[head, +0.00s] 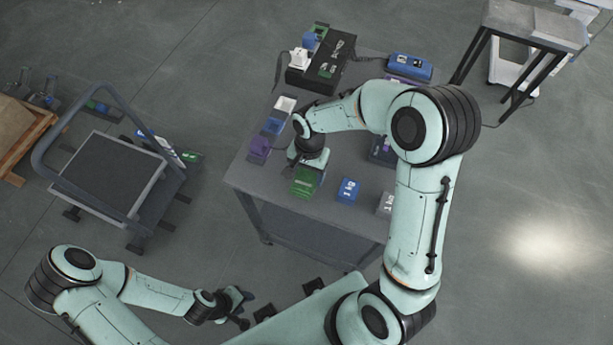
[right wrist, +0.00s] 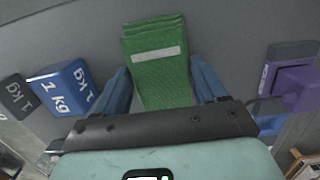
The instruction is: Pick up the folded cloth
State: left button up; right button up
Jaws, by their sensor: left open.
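The folded cloth (head: 306,184) is green and lies near the front edge of the grey table. In the right wrist view the cloth (right wrist: 158,62) shows stacked folds and a pale stripe. My right gripper (head: 298,163) is over the table just behind the cloth. In the right wrist view my right gripper (right wrist: 162,76) is open, with one blue finger on each side of the cloth; whether they touch it is unclear. My left gripper (head: 240,306) is open and empty, low in front of the table, away from the cloth.
Blue (head: 347,190) and grey (head: 386,204) 1 kg blocks stand right of the cloth. A purple item (head: 259,148) lies to its left. A black case (head: 318,66) and a blue case (head: 409,68) are at the table's back. A cart (head: 104,176) stands left.

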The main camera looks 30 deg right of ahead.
aim_at(307, 175)
jog(key=shift+r, duration=0.15)
pick_arm(q)
jog(key=w+r+p, duration=0.2)
jog(key=shift+r, duration=0.3)
pick_arm(e)
notch_tip(307, 175, up, 20)
dwell(0.3)
